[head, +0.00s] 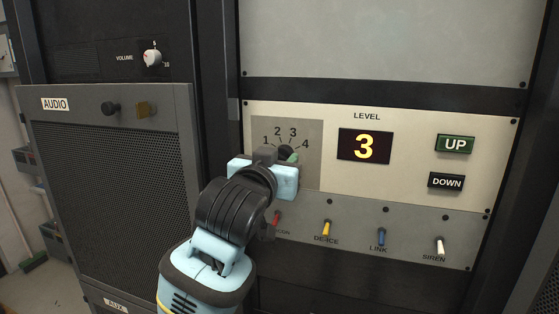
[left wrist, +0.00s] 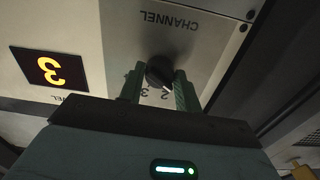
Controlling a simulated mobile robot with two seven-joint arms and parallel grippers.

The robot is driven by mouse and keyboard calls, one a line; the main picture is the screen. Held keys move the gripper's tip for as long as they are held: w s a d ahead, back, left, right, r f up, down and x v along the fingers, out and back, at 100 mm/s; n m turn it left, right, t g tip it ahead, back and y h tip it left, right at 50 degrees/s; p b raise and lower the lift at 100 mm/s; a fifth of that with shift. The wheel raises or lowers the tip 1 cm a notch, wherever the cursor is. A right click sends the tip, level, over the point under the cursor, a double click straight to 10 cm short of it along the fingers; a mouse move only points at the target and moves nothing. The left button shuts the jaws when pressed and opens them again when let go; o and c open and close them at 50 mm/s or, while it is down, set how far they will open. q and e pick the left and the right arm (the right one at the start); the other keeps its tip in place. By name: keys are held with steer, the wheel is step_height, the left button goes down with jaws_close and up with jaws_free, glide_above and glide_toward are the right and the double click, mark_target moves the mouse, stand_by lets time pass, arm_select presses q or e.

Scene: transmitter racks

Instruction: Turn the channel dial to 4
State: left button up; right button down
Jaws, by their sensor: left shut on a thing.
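The channel dial (head: 286,151) is a dark round knob on a grey plate with the numbers 1, 2, 3 and 4 in an arc above it. My left gripper (head: 279,156) covers most of it in the head view. In the left wrist view, which is upside down, the black knob (left wrist: 158,72) sits between the two green fingers of my left gripper (left wrist: 160,88), shut on it. The knob's white mark points close to the 2. The 1 and 4 are hidden there. My right gripper is not in view.
Right of the dial, a level display (head: 364,146) reads 3, with a green UP button (head: 455,144) and black DOWN button (head: 446,181). Coloured toggle switches, such as the yellow DE-ICE one (head: 326,228), line the panel below. An AUDIO cabinet (head: 110,190) stands left.

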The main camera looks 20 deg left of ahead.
arm_select(q)
steer(key=m, duration=2.3)
steer(key=shift+a+r, duration=0.1)
steer(key=shift+r, duration=0.05)
steer(key=shift+m, duration=0.3)
steer(key=o, duration=1)
steer(key=shift+c, duration=0.2)
steer(key=shift+s, duration=0.1)
steer(key=s, duration=0.7)
steer(key=shift+s, duration=0.35)
steer(key=shift+a, duration=0.1)
